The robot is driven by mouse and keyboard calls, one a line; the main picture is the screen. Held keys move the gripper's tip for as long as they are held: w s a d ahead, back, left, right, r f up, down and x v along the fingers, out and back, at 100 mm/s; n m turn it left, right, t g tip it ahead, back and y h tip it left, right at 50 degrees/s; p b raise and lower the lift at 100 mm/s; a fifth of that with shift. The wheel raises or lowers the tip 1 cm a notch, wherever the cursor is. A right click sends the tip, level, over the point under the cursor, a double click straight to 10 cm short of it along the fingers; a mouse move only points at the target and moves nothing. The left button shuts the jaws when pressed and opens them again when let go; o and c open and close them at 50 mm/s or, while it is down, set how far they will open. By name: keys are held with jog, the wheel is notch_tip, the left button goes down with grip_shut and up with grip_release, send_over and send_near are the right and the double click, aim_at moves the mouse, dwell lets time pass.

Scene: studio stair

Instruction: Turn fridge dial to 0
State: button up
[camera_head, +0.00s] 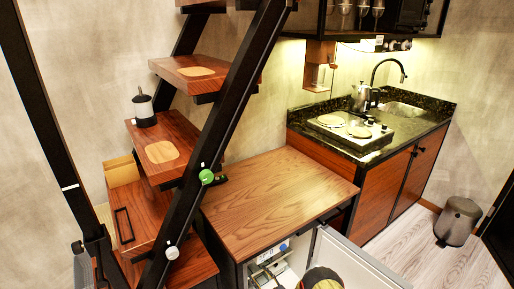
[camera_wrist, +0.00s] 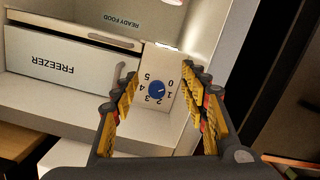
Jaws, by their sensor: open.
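The fridge dial (camera_wrist: 157,90) is a blue round knob on a white block, ringed by the digits 0 to 5, in the middle of the wrist view. The wrist camera sees the digits tilted and upside down. My gripper (camera_wrist: 161,82) is open, with one yellow-padded finger to the left of the dial and one to the right. It appears apart from the knob; the exact gap in depth cannot be told. In the head view the fridge (camera_head: 275,268) stands open under the wooden counter, and the dial cannot be made out there.
A freezer compartment door (camera_wrist: 62,62) and a flap marked READY FOOD (camera_wrist: 100,22) are left of the dial. The open fridge door (camera_head: 350,262) stands to the right in the head view. The wooden counter (camera_head: 275,190) above is bare. Stairs (camera_head: 165,150) rise at the left.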

jog(key=s+d+f+m+g+h, duration=0.3)
jog(key=s+d+f+g+h, duration=0.35)
jog(key=f, duration=0.55)
jog(key=s+d+r+m+g, duration=0.1)
jog(key=s+d+r+g, duration=0.1)
jog(key=s+d+r, duration=0.35)
jog(key=s+d+r+m+p, duration=0.1)
jog(key=s+r, duration=0.9)
jog(key=r, duration=1.2)
jog(key=s+d+r+m+h+p, duration=0.1)
jog(key=s+r, duration=1)
jog(key=r, duration=1.2)
jog(key=s+d+r+m+h+p, duration=0.1)
jog(key=s+d+r+m+p, duration=0.2)
jog(key=s+r, duration=0.7)
notch_tip(320, 180, up, 13)
jog(key=shift+s+d+m+p, duration=0.3)
jog(key=shift+m+p, duration=0.3)
jog(key=shift+p, duration=0.45)
jog(key=shift+t, duration=0.25)
jog(key=shift+c, duration=0.5)
